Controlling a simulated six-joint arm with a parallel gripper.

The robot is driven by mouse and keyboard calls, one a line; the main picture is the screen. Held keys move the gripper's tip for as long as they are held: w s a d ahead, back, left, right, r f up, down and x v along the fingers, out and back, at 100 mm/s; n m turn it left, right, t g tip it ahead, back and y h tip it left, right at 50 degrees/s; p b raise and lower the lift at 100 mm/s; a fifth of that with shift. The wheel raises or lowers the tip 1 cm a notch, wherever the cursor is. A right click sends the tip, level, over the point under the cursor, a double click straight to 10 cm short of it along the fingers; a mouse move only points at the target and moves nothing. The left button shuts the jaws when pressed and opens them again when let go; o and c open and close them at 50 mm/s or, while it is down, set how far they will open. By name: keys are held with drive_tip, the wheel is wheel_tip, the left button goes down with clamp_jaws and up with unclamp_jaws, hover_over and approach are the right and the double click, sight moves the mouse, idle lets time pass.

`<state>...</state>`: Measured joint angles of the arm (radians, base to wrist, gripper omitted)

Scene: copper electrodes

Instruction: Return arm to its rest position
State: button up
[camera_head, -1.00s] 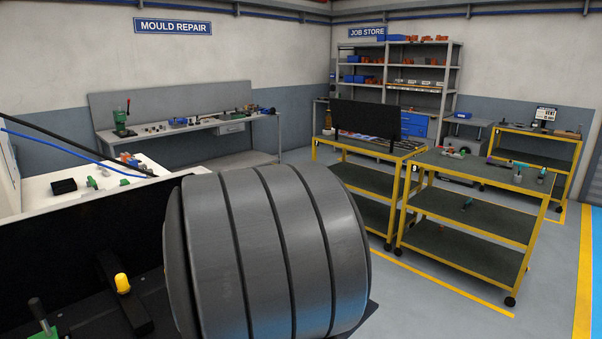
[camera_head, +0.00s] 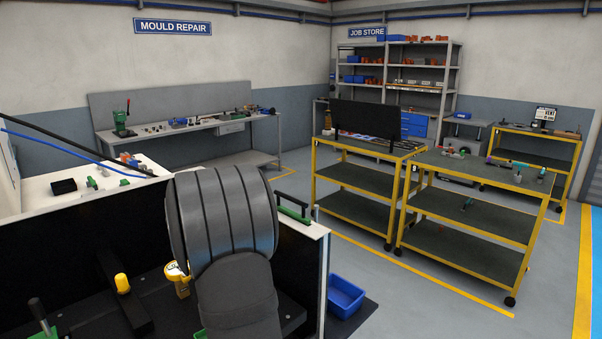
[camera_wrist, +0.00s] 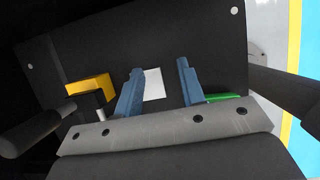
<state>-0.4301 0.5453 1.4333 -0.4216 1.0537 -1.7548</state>
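My gripper (camera_wrist: 158,92) shows in the wrist view as two blue fingers set well apart. It is open, with nothing held between the fingers. Beyond the fingers is a dark panel with a small white rectangle (camera_wrist: 153,83) on it. In the head view my own grey ribbed arm stands over the dark machine bed at the lower left. The gripper itself is hidden in that view. No copper electrode can be made out clearly.
A yellow-capped part (camera_head: 122,284) and a yellow round gauge (camera_head: 177,273) sit in the dark bed. A blue bin (camera_head: 345,296) lies on the floor. Yellow-framed carts (camera_head: 470,205) stand right; open floor lies before them.

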drive_tip(key=a+f, duration=0.3)
drive_tip(key=w+a+f, duration=0.1)
drive_tip(key=a, duration=0.1)
drive_tip(key=shift+f, duration=0.8)
drive_tip(key=shift+r, duration=0.45)
drive_tip(key=shift+s+d+r, duration=0.1)
drive_tip(key=shift+d+r, duration=0.2)
drive_tip(key=shift+r, duration=0.3)
drive_tip(key=shift+s+d+r, duration=0.1)
drive_tip(key=shift+d+r, duration=0.2)
drive_tip(key=shift+r, duration=0.25)
drive_tip(key=s+d+r, duration=0.2)
drive_tip(key=d+r, duration=0.4)
drive_tip(key=d, duration=0.4)
drive_tip(key=shift+s+d+r, duration=0.15)
drive_tip(key=shift+s, duration=0.7)
drive_tip(key=shift+s+d+r, duration=0.1)
drive_tip(key=shift+s+d, duration=0.1)
drive_tip(key=shift+s, duration=0.7)
drive_tip(key=shift+s+d+r, duration=0.15)
drive_tip(key=shift+s, duration=0.7)
